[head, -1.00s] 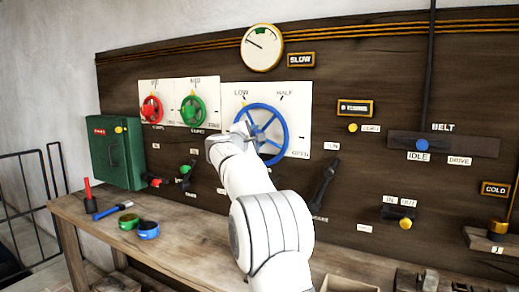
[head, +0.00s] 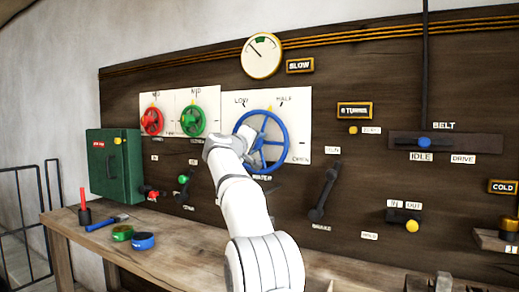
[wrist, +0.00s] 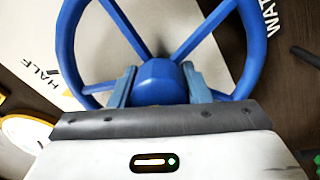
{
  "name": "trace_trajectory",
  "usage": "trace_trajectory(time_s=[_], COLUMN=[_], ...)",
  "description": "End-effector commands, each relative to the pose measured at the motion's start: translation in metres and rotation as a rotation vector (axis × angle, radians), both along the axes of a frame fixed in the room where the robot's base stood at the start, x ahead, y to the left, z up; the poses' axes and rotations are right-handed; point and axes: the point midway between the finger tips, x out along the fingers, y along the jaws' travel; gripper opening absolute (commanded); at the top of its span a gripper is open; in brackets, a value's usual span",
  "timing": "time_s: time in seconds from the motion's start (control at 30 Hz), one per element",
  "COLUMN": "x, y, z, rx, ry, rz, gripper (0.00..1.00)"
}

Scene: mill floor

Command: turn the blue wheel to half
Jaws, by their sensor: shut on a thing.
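The blue wheel (head: 287,143) is on a white plate marked LOW, HALF and OPEN on the board. My gripper (head: 241,139) reaches it from the lower left and covers part of its left side. In the wrist view the wheel's rim and spokes (wrist: 205,32) fill the top. The two fingers of my gripper (wrist: 158,86) stand on either side of the blue hub (wrist: 159,72) and are shut on it. A small yellow mark at the wheel's top lies between LOW and HALF in the head view.
A red wheel (head: 151,121) and a green wheel (head: 193,121) are left of the blue one. A black lever (head: 324,190) stands to its right. A round gauge (head: 262,56) is above. The bench (head: 185,244) with loose items runs below.

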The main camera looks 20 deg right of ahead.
Motion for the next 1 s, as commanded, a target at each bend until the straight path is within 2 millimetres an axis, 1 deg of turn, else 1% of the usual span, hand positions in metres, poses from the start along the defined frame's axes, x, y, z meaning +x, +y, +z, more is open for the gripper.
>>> trace_trajectory(time_s=[0.03,0.4,0.9,0.93,1.0], x=[0.0024,0.0024,0.0022,0.0023,0.0021], y=[0.0017,0.0017,0.0016,0.0017,0.0017], z=[-0.0075,-0.0063,-0.0053,-0.0053,-0.0048], rx=[0.022,0.103,0.112,0.112,0.111], ry=[-0.016,-0.118,-0.129,-0.129,-0.129], rz=[0.001,0.0,0.0,0.0,0.0], gripper=[0.2,0.2,0.2,0.46,0.51])
